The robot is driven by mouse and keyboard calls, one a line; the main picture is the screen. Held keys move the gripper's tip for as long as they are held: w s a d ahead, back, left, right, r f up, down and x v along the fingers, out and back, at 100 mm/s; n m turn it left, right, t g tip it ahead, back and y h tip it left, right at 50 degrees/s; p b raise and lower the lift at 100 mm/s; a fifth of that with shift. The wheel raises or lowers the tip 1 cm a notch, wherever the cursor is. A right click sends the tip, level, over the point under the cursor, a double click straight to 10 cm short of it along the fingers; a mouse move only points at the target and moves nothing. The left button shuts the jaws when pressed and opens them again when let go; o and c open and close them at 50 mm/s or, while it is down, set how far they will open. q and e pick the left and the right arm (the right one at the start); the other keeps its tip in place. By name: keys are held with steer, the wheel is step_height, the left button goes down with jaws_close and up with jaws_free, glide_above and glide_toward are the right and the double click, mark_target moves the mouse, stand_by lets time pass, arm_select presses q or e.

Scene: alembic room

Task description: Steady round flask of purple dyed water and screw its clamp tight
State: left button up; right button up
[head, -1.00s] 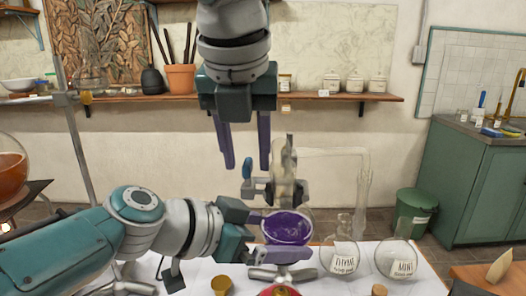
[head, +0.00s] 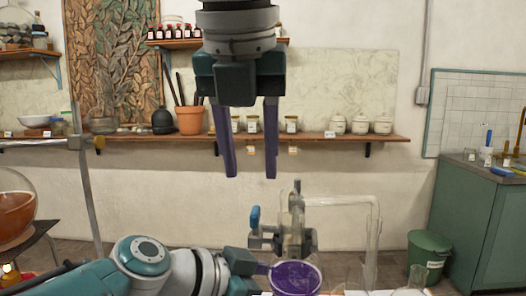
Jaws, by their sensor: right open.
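The round flask of purple dyed water (head: 296,278) is at the bottom edge of the head view, its lower part cut off. Its clear neck rises into the clamp (head: 300,240), a grey metal piece with a blue-handled screw (head: 254,217) on its left side. My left gripper (head: 266,269) is at the flask's left side. Its fingers are mostly hidden or cut off, so its grip cannot be told. My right gripper (head: 248,174) hangs from above, pointing down, open and empty. Its fingertips are above and slightly left of the clamp, apart from it.
A clear glass tube (head: 374,225) bends down to the right of the clamp. A metal stand rod (head: 88,190) and a flask of orange liquid (head: 14,208) are at left. A wall shelf (head: 290,138) with jars runs behind. A green bin (head: 428,252) stands at right.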

steer(key=shift+s+r, duration=0.15)
steer(key=shift+r, duration=0.1)
